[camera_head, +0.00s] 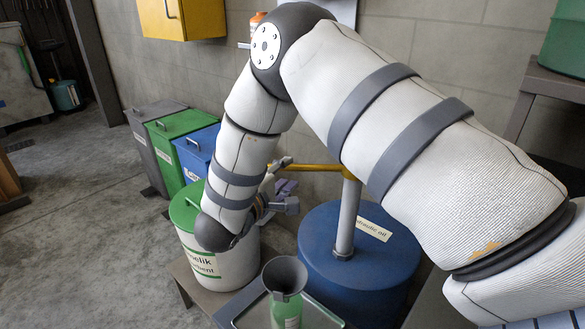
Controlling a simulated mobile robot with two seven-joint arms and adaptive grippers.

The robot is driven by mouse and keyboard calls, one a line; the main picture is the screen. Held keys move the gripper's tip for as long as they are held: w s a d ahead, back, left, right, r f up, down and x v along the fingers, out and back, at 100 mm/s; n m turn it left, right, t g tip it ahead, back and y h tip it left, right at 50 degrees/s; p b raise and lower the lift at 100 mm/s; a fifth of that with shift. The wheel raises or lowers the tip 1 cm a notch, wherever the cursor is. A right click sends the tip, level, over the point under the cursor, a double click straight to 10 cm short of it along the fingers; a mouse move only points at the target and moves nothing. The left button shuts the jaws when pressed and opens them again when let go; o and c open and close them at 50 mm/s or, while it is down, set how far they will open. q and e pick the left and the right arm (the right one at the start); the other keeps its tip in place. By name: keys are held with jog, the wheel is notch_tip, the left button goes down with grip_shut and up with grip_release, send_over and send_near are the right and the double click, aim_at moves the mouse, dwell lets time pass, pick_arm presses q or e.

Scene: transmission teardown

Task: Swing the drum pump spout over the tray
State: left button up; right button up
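A blue drum (385,275) labelled as oil stands right of centre. A grey pump pipe (347,218) rises from its lid. A yellow spout (312,167) runs left from the pipe's top, and the rest of the pump top is hidden behind my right arm. My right gripper (280,205) is near the spout's left end, below it in the picture; its fingers are small and partly hidden, so contact and opening cannot be told. A tray (240,308) shows at the bottom, left of the drum, its near part cut off. My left gripper is not in view.
A green bottle with a grey funnel (286,278) stands at the tray. A white bin with a green lid (187,208) stands left of my gripper. Green (172,150), blue (196,150) and grey bins stand behind. Open floor lies at left.

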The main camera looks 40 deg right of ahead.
aim_at(290, 170)
jog(key=x, duration=0.4)
jog(key=shift+d, duration=0.2)
grip_shut()
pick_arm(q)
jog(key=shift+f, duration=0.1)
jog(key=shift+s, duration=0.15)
pick_arm(e)
jog(key=shift+w, duration=0.1)
